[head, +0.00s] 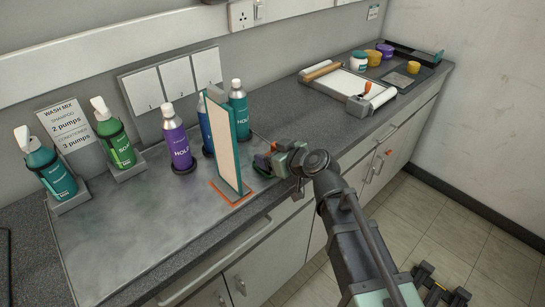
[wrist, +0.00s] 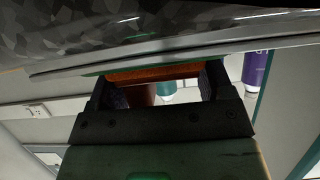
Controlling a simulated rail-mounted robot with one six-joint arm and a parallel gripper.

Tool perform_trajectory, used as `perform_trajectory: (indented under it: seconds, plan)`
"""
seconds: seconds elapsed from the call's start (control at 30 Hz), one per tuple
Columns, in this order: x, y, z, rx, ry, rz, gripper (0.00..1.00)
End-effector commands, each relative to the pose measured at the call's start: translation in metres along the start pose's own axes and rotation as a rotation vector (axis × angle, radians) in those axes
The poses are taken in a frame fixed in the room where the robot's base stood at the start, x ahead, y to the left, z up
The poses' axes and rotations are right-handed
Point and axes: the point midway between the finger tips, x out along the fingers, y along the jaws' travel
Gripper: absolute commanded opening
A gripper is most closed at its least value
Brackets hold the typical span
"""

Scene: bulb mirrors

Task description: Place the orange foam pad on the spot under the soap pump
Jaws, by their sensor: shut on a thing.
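My gripper (head: 266,162) is low over the counter, just right of the upright teal-edged panel. In the wrist view my gripper (wrist: 158,84) is shut on the orange foam pad (wrist: 155,72), which shows as a thin orange strip between the fingers. In the head view the pad is mostly hidden by the gripper. Two pump bottles with white heads stand at the left: a teal one (head: 51,178) and a green one (head: 115,146). Each stands on a grey holder, and the surface under them is hidden.
The teal-edged panel (head: 222,145) stands beside my gripper, with an orange outline (head: 236,203) at its base. Purple (head: 177,140), blue (head: 206,130) and teal (head: 239,105) bottles stand behind. The metal sheet (head: 120,235) is clear at front left. A white roller tray (head: 345,84) lies right.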

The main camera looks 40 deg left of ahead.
Motion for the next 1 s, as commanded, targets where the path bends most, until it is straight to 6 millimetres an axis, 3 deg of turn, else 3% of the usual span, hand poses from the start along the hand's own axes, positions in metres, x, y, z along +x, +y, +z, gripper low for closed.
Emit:
perform_trajectory:
  seconds: [0.1, 0.13, 0.3, 0.53, 0.63, 1.0]
  plan:
    - [0.002, 0.0, 0.005, 0.0, 0.0, 0.0, 0.51]
    - [0.002, 0.0, 0.004, 0.0, 0.0, 0.0, 0.77]
    - [0.001, 0.0, 0.003, 0.0, 0.0, 0.0, 0.99]
    - [0.001, 0.0, 0.003, 0.0, 0.0, 0.0, 0.99]
    - [-0.008, 0.0, 0.002, 0.0, 0.0, 0.001, 0.99]
    - [-0.093, -0.002, -0.002, 0.002, 0.0, 0.001, 0.99]
